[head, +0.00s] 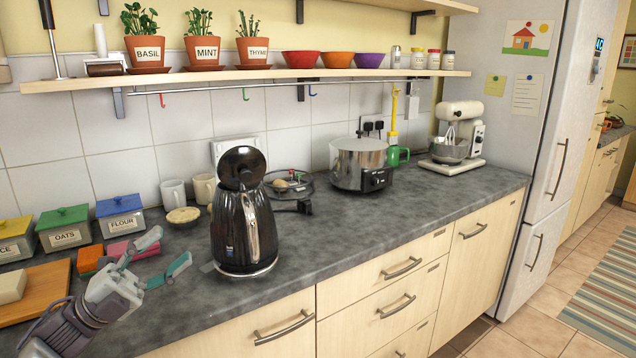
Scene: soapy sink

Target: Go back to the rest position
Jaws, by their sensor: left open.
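My left gripper (168,250) is in the lower left of the head view, above the grey worktop. Its two fingers are spread apart with nothing between them, and they point right toward the black kettle (232,230). The fingertips are a short way left of the kettle and look apart from it. The kettle stands upright on the worktop, with a round black lid raised at its top. My right gripper is not in view.
Left of the gripper are a wooden board (45,288), an orange sponge (90,260) and storage tins, including the flour tin (120,226). A bowl (183,217) and mugs stand behind. A slow cooker (357,165) is farther right. The front worktop right of the kettle is clear.

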